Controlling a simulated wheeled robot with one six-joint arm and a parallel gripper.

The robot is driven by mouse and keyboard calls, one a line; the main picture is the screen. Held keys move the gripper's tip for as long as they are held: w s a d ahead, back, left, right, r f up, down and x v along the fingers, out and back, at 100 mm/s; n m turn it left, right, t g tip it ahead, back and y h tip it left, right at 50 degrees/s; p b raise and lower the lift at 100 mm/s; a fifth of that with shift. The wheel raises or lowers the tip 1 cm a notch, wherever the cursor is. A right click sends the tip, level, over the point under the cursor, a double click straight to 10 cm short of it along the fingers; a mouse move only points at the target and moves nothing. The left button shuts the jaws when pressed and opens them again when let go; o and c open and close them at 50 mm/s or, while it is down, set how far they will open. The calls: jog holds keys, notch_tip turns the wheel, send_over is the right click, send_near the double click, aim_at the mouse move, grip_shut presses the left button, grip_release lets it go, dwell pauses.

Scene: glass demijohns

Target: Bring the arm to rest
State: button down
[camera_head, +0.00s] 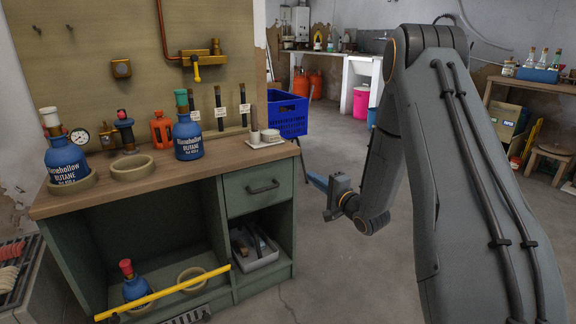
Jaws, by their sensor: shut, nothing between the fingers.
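My arm (430,150) rises on the right side of the view and bends down toward the middle. My gripper (318,183) is at its end, pointing left, shut and empty. It is in the air to the right of the green workbench (207,225) and apart from it. The fingertips are small in this view. Nothing appears to touch the arm.
Blue butane bottles (187,138) (66,160) stand on the bench top, the left one in a ring. Another bottle (136,287) is on the lower shelf behind a yellow bar (165,292). A blue crate (288,115) stands behind the gripper. Open floor (330,270) lies below it.

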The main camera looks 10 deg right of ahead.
jog(key=s+a+r+n+g+h, duration=0.45)
jog(key=s+a+n+g, duration=0.3)
jog(key=a, duration=0.25)
jog(key=s+a+r+n+g, duration=0.2)
jog(key=s+a+n+g, duration=0.1)
jog(key=s, duration=1)
jog(key=s+a+r+n+g+p, duration=0.1)
jog(key=s+a+n+g, duration=0.25)
jog(key=s, duration=0.95)
jog(key=s+a+r+n+g, duration=0.2)
jog(key=s+n+g, duration=0.15)
jog(key=s, duration=0.95)
jog(key=d+r+m+h+p, duration=0.1)
jog(key=d+r+m+p, duration=0.2)
jog(key=d+r+p, duration=0.7)
jog(key=r+p, duration=0.1)
jog(key=p, duration=0.9)
jog(key=shift+w+r, duration=0.15)
jog(key=shift+r, duration=0.05)
